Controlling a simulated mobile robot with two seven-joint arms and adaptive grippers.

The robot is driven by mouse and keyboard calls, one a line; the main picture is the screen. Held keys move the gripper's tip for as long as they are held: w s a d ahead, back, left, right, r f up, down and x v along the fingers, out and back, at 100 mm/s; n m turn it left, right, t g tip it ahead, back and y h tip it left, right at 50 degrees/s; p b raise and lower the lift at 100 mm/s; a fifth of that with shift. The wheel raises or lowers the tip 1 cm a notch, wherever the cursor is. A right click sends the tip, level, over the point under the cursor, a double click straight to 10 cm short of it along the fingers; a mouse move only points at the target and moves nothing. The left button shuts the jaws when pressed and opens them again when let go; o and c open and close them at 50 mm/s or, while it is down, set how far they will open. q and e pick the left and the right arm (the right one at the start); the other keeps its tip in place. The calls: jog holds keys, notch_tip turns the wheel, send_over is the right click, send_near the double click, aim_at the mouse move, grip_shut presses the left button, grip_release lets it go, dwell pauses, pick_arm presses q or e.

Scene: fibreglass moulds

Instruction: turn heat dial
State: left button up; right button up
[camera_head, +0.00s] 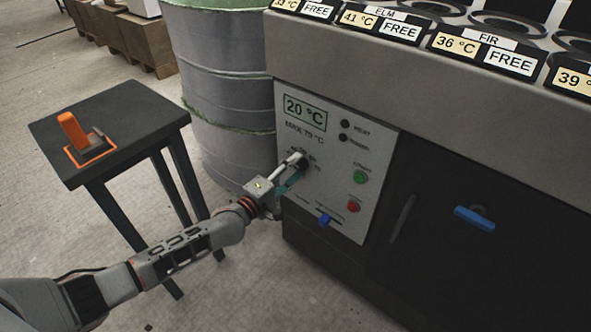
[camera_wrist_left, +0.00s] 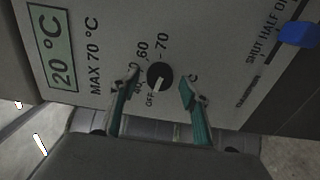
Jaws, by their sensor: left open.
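The heat dial (camera_wrist_left: 159,77) is a round black knob with a pale pointer on the grey control panel (camera_head: 377,142). In the left wrist view its pointer is toward the OFF mark, and the marks 60 and 70 show on its other side. The panel's display (camera_head: 305,112) reads 20 °C, with MAX 70 °C printed below. My left gripper (camera_wrist_left: 158,88) is open, one teal-backed finger on each side of the dial; I cannot tell whether they touch it. In the head view the left gripper (camera_head: 297,168) is at the panel and partly covers the dial. My right gripper is not in view.
The panel also has a green button (camera_head: 360,177), a red button (camera_head: 353,207) and a blue lever (camera_head: 324,220). A blue handle (camera_head: 474,218) is at the right. A black stool (camera_head: 150,117) bears an orange-handled tool (camera_head: 75,132). A grey drum (camera_head: 222,95) stands behind the arm.

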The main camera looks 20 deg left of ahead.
pick_arm(q)
jog(key=shift+w, duration=0.15)
jog(key=c, duration=1.1)
